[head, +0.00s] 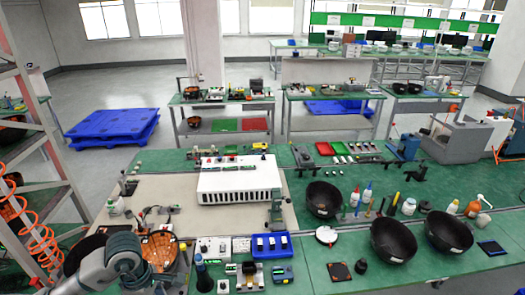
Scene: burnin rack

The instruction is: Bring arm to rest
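My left arm comes in at the bottom left corner, low over the front of the green table. Its far end, with the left gripper (126,245), is a dark, blurred shape beside a bowl with orange contents (160,248). I cannot make out the fingers or whether they hold anything. My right arm and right gripper are not in view.
A white slotted box (238,181) stands on a beige mat (150,180). Black bowls (324,198), bottles and a blue tray (262,246) fill the table. A shelf frame with an orange coiled hose (38,250) stands at left. Blue pallets (112,130) lie on the floor behind.

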